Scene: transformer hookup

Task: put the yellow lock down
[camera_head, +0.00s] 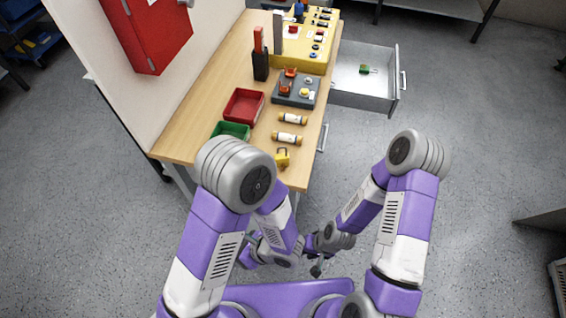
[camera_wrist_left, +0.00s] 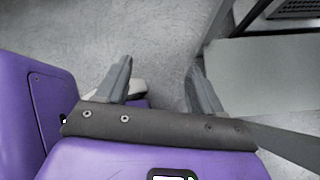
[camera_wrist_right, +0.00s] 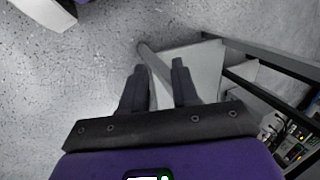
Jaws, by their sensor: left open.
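The yellow lock (camera_head: 282,157) rests on the wooden workbench (camera_head: 205,118) near its front end, just beyond the forearm of my left arm in the head view. No gripper touches it. My left gripper (camera_wrist_left: 158,80) is open and empty in its wrist view, with floor between its fingers; in the head view its fingers are hard to make out among the arm links. My right gripper (camera_wrist_right: 158,76) is open with a small empty gap between its fingers. It also shows low in the head view (camera_head: 318,267), off the bench and well below the lock.
Two fuse-like cylinders (camera_head: 287,137) lie behind the lock. A red bin (camera_head: 244,105) and a green bin (camera_head: 231,130) stand to the left. A grey block (camera_head: 297,90) and a yellow panel (camera_head: 310,64) stand farther back. An open drawer (camera_head: 362,88) juts out right.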

